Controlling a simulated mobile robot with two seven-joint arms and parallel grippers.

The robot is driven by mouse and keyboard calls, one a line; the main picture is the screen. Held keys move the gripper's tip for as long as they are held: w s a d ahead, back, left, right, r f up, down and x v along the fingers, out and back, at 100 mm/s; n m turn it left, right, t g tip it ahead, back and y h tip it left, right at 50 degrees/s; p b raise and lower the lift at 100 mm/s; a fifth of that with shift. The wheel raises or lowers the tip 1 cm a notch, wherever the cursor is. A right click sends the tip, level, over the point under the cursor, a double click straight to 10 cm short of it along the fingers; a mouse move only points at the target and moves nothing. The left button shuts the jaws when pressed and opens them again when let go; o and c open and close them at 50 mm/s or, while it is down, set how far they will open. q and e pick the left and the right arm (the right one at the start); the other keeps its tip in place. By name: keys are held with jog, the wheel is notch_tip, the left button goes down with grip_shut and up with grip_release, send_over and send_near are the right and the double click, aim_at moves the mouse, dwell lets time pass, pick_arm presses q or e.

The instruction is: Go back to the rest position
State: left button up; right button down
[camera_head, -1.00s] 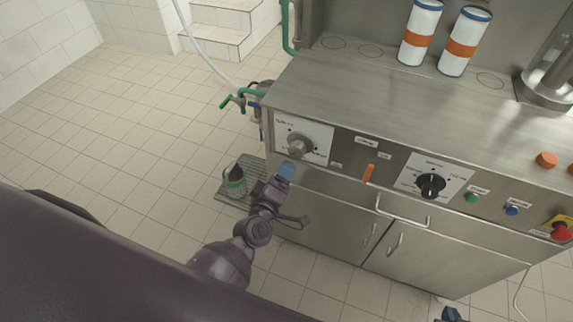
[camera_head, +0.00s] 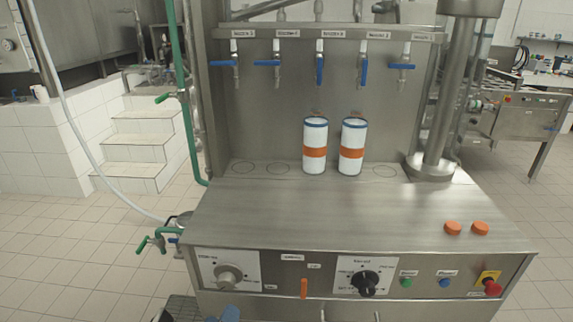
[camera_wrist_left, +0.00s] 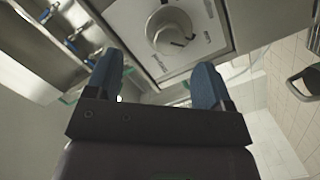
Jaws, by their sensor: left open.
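My left gripper (camera_wrist_left: 158,76) is open and empty in the left wrist view, with its two blue fingers well apart. Beyond and between the fingers is a grey round knob (camera_wrist_left: 169,28) on a white plate, apart from them. In the head view only a blue tip of the left gripper (camera_head: 230,314) shows at the bottom edge, below the front panel's left knob (camera_head: 227,277). My right gripper is not in view.
The steel filling machine (camera_head: 330,212) fills the middle of the head view. Two white cans with orange bands (camera_head: 315,146) (camera_head: 351,147) stand on it under blue-handled taps (camera_head: 320,70). Orange caps (camera_head: 453,228) lie at the right. Tiled floor is clear at the left.

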pick_arm(q)
jog(key=s+a+f+m+g+y, duration=0.1)
jog(key=s+a+f+m+g, duration=0.1)
jog(key=s+a, duration=0.4)
jog(key=s+a+f+m+g+y, duration=0.2)
jog(key=s+a+f+m+g, duration=0.1)
jog(key=s, duration=0.8)
jog(key=a+f+m, duration=0.1)
jog(key=a+m, duration=0.1)
jog(key=m, duration=0.1)
jog(key=shift+a+f+m, duration=0.15)
jog(key=shift+a+m, duration=0.15)
jog(key=shift+a, duration=0.1)
jog(key=shift+w, duration=0.1)
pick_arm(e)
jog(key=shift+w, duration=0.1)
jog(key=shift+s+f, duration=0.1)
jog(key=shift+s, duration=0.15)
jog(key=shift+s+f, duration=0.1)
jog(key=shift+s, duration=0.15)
